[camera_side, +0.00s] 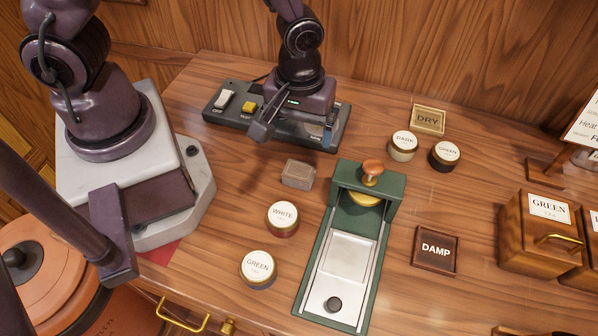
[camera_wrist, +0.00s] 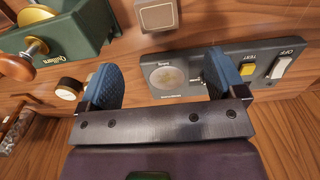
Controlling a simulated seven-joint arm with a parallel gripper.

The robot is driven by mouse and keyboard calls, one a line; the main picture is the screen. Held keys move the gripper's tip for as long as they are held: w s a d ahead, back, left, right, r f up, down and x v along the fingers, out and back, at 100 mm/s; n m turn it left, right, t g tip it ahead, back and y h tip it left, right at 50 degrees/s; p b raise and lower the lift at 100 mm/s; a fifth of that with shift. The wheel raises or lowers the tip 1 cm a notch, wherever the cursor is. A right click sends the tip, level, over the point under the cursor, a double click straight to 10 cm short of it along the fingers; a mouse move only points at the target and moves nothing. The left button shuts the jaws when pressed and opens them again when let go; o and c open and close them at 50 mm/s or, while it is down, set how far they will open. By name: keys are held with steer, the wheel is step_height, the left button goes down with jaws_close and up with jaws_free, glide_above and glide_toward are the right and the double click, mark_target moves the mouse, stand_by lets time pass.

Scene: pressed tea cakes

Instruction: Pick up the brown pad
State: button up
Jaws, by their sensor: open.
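The brown pad (camera_side: 298,173) is a small squarish block with a paler grey-brown top. It lies on the wooden table between the switch panel and the green press. In the wrist view the pad (camera_wrist: 158,14) shows at the top edge, partly cut off, beyond my fingertips. My gripper (camera_side: 292,126) is above the switch panel, behind the pad and apart from it. In the wrist view my gripper (camera_wrist: 163,78) has its two blue fingers spread wide with nothing held between them. A round grey disc on the panel shows between the fingers.
The switch panel (camera_side: 222,117) has a yellow button and a white switch. The green press (camera_side: 393,190) stands close right of the pad. WHITE (camera_side: 283,214) and GREEN (camera_side: 257,266) tins stand in front. A DAMP tile (camera_side: 436,246) lies right. The table left of the pad is clear.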

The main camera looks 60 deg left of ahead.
mark_target(301, 167)
step_height(301, 167, down, 11)
steer(key=shift+d+r, duration=0.1)
steer(key=shift+d, duration=0.05)
stand_by(0.4)
steer(key=c, duration=1)
